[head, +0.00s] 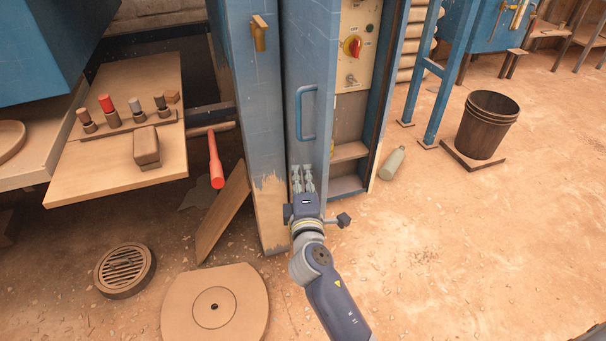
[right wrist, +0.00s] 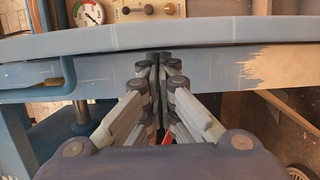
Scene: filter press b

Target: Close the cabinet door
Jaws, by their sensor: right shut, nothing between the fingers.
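The cabinet door (head: 308,70) is a tall blue panel with a blue bar handle (head: 301,112), standing open. To its right, the cabinet's inside shows shelves (head: 348,152) and a cream control panel (head: 355,45) with a red knob. My right gripper (head: 303,170) is shut and empty, in front of the lower part of the door, below the handle. In the right wrist view its fingertips (right wrist: 158,60) are together close to a blue surface (right wrist: 105,68); I cannot tell whether they touch it. The handle also shows there at the left (right wrist: 45,90). My left gripper is out of view.
A blue post (head: 257,110) with chipped paint stands left of the door. A leaning board (head: 223,213), a round plate (head: 245,310) and a drain grate (head: 125,268) are at lower left. A bottle (head: 392,164) and a bucket (head: 483,125) stand at right. The right-hand floor is mostly clear.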

